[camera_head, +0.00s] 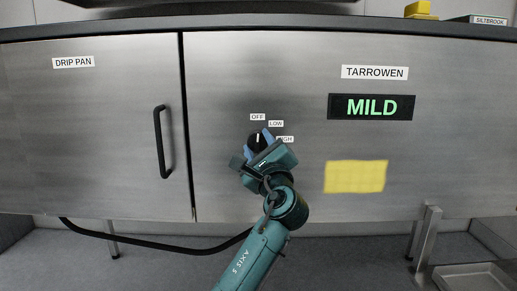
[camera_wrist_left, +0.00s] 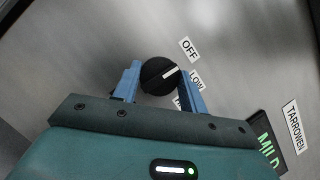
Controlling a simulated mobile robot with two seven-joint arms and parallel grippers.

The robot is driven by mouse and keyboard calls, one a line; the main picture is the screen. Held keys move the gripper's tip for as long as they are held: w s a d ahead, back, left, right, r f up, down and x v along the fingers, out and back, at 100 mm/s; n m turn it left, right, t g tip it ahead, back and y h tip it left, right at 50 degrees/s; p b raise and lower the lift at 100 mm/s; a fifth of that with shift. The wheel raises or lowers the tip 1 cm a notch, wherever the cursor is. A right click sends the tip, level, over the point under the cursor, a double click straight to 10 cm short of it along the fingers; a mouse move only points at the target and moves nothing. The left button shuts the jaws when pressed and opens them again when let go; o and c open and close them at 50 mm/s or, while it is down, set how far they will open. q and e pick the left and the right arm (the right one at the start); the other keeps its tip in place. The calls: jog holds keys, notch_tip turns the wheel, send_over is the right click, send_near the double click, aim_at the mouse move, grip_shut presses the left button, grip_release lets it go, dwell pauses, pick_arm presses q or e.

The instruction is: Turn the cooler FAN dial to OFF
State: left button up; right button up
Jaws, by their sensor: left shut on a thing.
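The FAN dial (camera_head: 257,139) is a round black knob with a white pointer line on the steel front panel. In the head view the pointer stands nearly upright, towards the OFF label (camera_head: 258,117). My right gripper is not in view.
A green MILD display (camera_head: 371,107) sits under a TARROWEN label (camera_head: 375,72). A yellow patch (camera_head: 355,176) is lower right of the dial. A black door handle (camera_head: 162,142) stands to the left. A black hose (camera_head: 160,245) runs below the cabinet.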

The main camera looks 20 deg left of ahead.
pick_arm(q)
jog(key=shift+n+g, duration=0.4)
jog(key=shift+n, duration=0.3)
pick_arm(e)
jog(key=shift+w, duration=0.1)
pick_arm(q)
jog(key=o, duration=1)
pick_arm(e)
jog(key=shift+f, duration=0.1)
pick_arm(q)
jog(key=shift+s+d+f, duration=0.1)
jog(key=shift+s+d, duration=0.05)
jog(key=shift+s, duration=0.1)
jog(key=b+v, duration=0.2)
jog(key=v, duration=1)
jog(key=shift+s+d+f, duration=0.15)
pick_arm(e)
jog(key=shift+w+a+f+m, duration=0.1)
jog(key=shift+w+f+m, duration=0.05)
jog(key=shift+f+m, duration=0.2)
